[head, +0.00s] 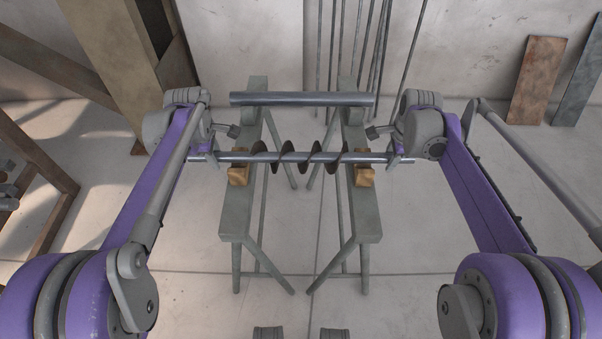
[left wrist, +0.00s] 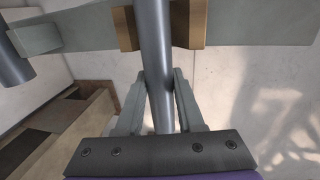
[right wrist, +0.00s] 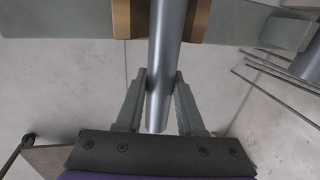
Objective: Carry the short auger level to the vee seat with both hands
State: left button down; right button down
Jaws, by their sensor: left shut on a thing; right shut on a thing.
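The short auger (head: 262,156), a grey shaft with dark spiral flights at its middle, spans the two grey-green trestles and looks about level. My left gripper (head: 197,156) is shut on its left end and my right gripper (head: 396,158) on its right end. The wooden vee seat blocks are under the shaft: left (head: 238,175), right (head: 363,176). In the left wrist view the shaft (left wrist: 157,60) passes over the block (left wrist: 198,24) between its two raised sides; the right wrist view shows the same (right wrist: 165,60). Whether the shaft touches the blocks is hidden.
A thick grey pipe (head: 300,99) lies across the far ends of the trestles, behind the auger. Several thin rods (head: 368,50) lean on the back wall. A wooden frame (head: 40,170) stands at left, and plates (head: 537,80) lean at right. The floor between the trestles is clear.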

pick_arm(q)
jog(key=shift+f+b, duration=0.4)
jog(key=shift+f, duration=0.3)
pick_arm(e)
jog(key=shift+f, duration=0.7)
pick_arm(q)
jog(key=c, duration=1)
grip_release()
jog(key=shift+f, duration=0.3)
pick_arm(e)
jog(key=c, duration=1)
grip_release()
jog(key=shift+f, duration=0.3)
pick_arm(q)
jog(key=o, duration=0.5)
jog(key=shift+r, duration=0.2)
pick_arm(e)
jog(key=o, duration=0.5)
jog(key=shift+r, duration=0.2)
pick_arm(q)
jog(key=v, duration=1.2)
pick_arm(e)
jog(key=v, duration=1.2)
